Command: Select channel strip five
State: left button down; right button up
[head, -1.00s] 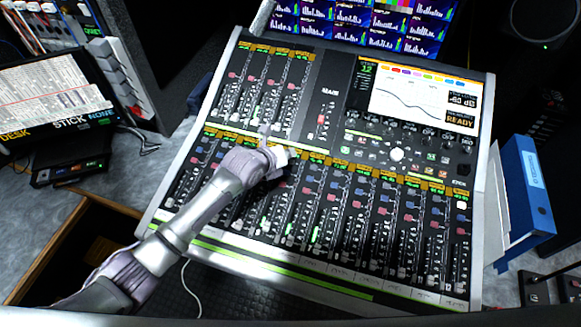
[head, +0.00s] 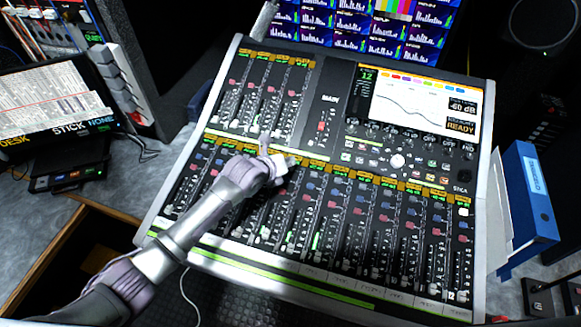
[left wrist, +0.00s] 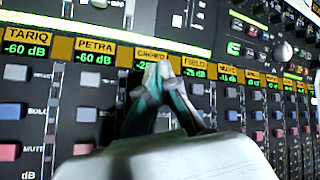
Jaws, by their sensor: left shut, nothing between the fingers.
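The mixing console (head: 216,88) fills the middle of the head view, with a short upper bank and a long lower bank of channel strips. My left gripper (head: 280,160) is over the top of the lower bank, left of its middle. In the left wrist view its fingertips (left wrist: 157,72) are together, with nothing between them, in front of the CROWD label (left wrist: 150,57) and near the FIELD label (left wrist: 194,67). They hide the buttons beneath. The TARIQ grey button (left wrist: 17,72) and PETRA grey button (left wrist: 90,78) show to the left. No strip number five is readable. My right gripper is out of view.
The console screen (head: 410,100) shows a curve, the number 12 and READY. A blue binder (head: 530,195) stands at the right. A tablet-like display (head: 52,103) is at the left.

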aim_at(287, 175)
pick_arm(q)
jog(key=shift+f, duration=0.15)
dwell(0.4)
jog(key=shift+f+b, duration=0.25)
jog(key=shift+b, duration=0.1)
jog(key=shift+f+b, duration=0.35)
jog(key=shift+f, duration=0.05)
dwell(0.5)
dwell(0.4)
jog(key=shift+r+p, duration=0.8)
jog(key=shift+p, duration=0.05)
jog(key=shift+r, duration=0.1)
jog(key=r+p, duration=0.4)
jog(key=p, duration=0.1)
jog(key=shift+s+a+r, duration=0.1)
jog(key=shift+s+r, duration=0.3)
